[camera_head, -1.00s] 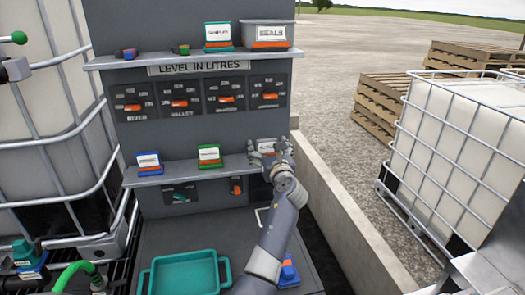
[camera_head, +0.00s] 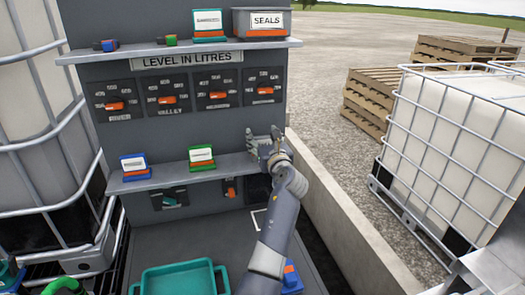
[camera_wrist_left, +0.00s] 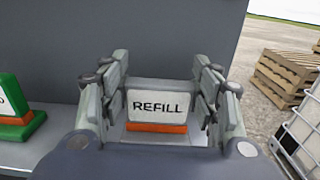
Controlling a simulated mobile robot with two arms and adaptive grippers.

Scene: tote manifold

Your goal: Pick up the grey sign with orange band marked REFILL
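The grey sign marked REFILL (camera_wrist_left: 160,104) shows in the left wrist view, with a white face and an orange band (camera_wrist_left: 157,127) along its bottom. It stands upright between the fingers of my left gripper (camera_wrist_left: 160,82). The fingers are spread on either side of it, and I see no clear squeeze on it. In the head view my left gripper (camera_head: 265,142) is at the right end of the lower shelf (camera_head: 225,170), and its fingers and hand mostly hide the sign. My right gripper is not in view.
A green-based sign (camera_head: 201,157) and a blue-based sign (camera_head: 134,166) stand further left on the lower shelf. Above is a panel with several orange-marked level dials. A grey SEALS bin (camera_head: 262,22) sits on the upper shelf. A teal tray (camera_head: 180,275) lies below.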

